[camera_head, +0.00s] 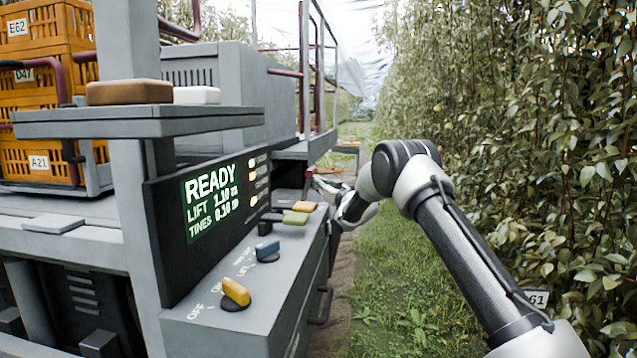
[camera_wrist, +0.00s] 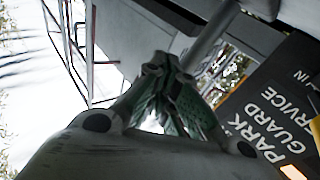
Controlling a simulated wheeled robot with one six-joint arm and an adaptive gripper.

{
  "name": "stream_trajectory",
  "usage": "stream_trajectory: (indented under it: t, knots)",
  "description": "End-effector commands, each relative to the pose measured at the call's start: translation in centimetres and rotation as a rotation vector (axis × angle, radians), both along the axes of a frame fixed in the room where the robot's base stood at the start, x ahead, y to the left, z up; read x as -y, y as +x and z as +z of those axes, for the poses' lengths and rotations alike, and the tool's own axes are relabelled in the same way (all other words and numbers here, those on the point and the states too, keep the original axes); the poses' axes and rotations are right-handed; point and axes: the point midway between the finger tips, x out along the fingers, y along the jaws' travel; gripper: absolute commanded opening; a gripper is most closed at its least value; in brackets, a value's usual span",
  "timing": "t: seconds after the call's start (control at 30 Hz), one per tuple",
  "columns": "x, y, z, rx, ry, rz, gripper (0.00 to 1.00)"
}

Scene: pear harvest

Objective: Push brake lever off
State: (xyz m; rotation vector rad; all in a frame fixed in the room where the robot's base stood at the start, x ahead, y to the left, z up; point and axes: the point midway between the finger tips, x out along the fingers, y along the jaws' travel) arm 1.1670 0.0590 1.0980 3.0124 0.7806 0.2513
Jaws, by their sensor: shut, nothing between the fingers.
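In the head view my arm reaches forward to the far end of a grey control console (camera_head: 215,330). My gripper (camera_head: 322,184) is small there, beside a small dark red part (camera_head: 308,173) that may be the brake lever's knob; I cannot tell for sure. In the wrist view my gripper's fingertips (camera_wrist: 168,88) are together with nothing between them. A grey bar (camera_wrist: 212,35) runs just behind the fingertips and may be the lever's shaft; whether they touch is unclear. A dark panel (camera_wrist: 270,105) to the right reads PARK, GUARD and SERVICE.
A display (camera_head: 212,205) reads READY. Orange crates (camera_head: 40,160) stand left. Pear foliage (camera_head: 530,130) lines the right; a grass aisle lies between.

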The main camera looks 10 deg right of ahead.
Motion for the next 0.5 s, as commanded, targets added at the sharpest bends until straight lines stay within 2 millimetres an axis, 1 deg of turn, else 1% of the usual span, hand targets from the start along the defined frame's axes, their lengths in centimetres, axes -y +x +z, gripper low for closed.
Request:
stream_trajectory:
  t: [0.03,0.5]
  knots:
    - [-0.2,0.0,0.26,0.004,0.001,0.002,0.0]
    - [-0.63,0.16,0.57,0.003,0.0,0.002,0.0]
